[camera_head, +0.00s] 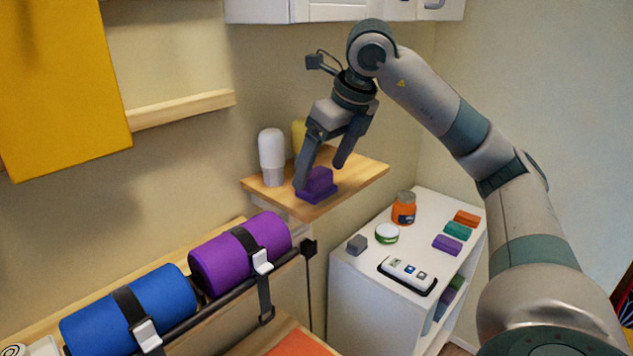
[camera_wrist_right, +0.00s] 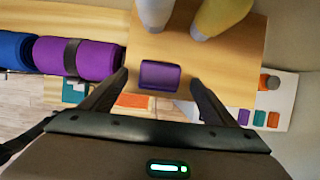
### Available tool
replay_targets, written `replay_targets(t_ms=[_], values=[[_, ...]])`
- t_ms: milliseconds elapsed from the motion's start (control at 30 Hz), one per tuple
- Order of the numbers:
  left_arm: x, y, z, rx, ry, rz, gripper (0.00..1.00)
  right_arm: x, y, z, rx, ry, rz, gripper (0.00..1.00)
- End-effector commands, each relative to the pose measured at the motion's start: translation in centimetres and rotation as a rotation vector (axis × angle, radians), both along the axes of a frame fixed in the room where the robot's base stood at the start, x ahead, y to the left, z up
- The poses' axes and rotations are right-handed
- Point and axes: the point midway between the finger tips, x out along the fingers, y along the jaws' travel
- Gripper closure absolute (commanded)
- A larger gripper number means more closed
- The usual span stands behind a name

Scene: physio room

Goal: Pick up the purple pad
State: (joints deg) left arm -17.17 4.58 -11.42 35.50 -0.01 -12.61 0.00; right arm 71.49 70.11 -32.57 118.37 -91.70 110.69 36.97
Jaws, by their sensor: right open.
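A purple pad (camera_head: 318,184) with a raised block-like top sits on the small wooden wall shelf (camera_head: 363,172), near its front edge. In the right wrist view the purple pad (camera_wrist_right: 160,75) lies on the wood between the two fingertips. My right gripper (camera_head: 320,174) is open and points down over the pad, one finger to each side in the picture. It also shows open and empty in the right wrist view (camera_wrist_right: 159,80). I cannot tell whether a finger touches the pad. My left gripper is not in view.
A white-topped bottle (camera_head: 272,157) and a yellow one (camera_head: 300,135) stand behind the pad. A white cabinet (camera_head: 345,275) at right carries an orange jar (camera_head: 403,208), another purple block (camera_head: 447,244) and other small things. Blue and purple rolls (camera_head: 240,252) lie strapped at left.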

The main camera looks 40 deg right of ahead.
Motion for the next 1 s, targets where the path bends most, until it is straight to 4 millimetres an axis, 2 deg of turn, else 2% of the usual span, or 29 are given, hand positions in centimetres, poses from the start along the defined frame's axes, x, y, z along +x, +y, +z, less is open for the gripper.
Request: replay_targets(t_ms=[133, 333, 867, 900, 1000], values=[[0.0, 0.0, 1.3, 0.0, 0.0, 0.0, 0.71, 0.8, 0.1, -1.2, -0.001, 0.005, -0.001, 0.2], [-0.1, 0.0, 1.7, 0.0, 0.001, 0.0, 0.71, 1.5, 0.1, -3.0, 0.0, 0.003, -0.001, 0.2], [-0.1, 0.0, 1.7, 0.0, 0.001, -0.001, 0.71, 1.6, 0.2, -3.3, 0.0, 0.001, 0.0, 0.2], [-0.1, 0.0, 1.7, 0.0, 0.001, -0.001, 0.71, 1.6, 0.2, -3.3, 0.0, 0.001, 0.0, 0.24], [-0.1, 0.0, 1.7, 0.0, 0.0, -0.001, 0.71, 1.6, 0.2, -3.3, 0.0, 0.001, 0.0, 0.48]])
